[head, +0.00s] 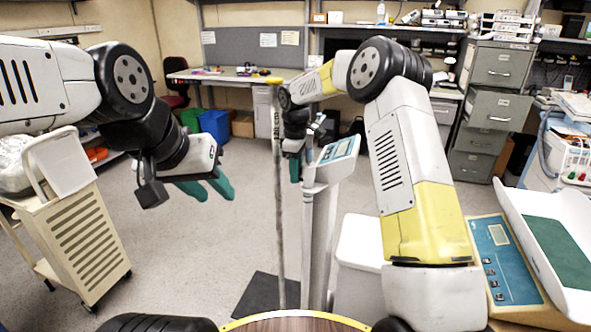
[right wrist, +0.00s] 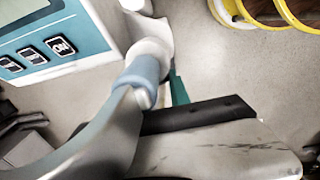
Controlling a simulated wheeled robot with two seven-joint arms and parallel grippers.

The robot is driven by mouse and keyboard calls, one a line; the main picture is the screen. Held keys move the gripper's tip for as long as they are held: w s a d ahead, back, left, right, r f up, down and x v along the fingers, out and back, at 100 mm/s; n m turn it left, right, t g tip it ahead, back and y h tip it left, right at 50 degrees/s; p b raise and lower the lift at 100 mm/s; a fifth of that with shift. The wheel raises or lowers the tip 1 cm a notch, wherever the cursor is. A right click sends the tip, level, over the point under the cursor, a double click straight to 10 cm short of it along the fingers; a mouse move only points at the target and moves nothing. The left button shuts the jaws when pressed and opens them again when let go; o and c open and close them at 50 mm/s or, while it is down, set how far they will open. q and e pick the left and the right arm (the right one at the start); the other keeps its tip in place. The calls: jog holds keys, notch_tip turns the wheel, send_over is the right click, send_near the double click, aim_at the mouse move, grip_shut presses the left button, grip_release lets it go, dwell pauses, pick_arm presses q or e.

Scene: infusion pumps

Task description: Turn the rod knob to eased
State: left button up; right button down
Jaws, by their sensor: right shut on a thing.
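The scale stand (head: 318,225) is a tall white column with a teal-framed display head (head: 335,150). A thin upright rod (head: 279,215) stands to its left. My right gripper (head: 295,168) is at the stand, between the rod and the display head, with a teal finger showing. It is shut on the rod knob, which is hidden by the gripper. In the right wrist view a blue-grey cylinder (right wrist: 142,72) covers most of a teal finger (right wrist: 178,88). The knob's setting cannot be read. My left gripper (head: 212,187) is open and empty, away at the left.
A slatted cart (head: 85,235) stands at the left. A baby scale (head: 545,255) with a blue panel is at the lower right. A white bin (head: 360,255) is beside the stand. A black mat (head: 265,297) lies at its foot.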

jog(key=shift+w, duration=0.1)
dwell(0.5)
jog(key=c, duration=1.2)
grip_release()
notch_tip(320, 180, up, 8)
jog(key=shift+f, duration=0.1)
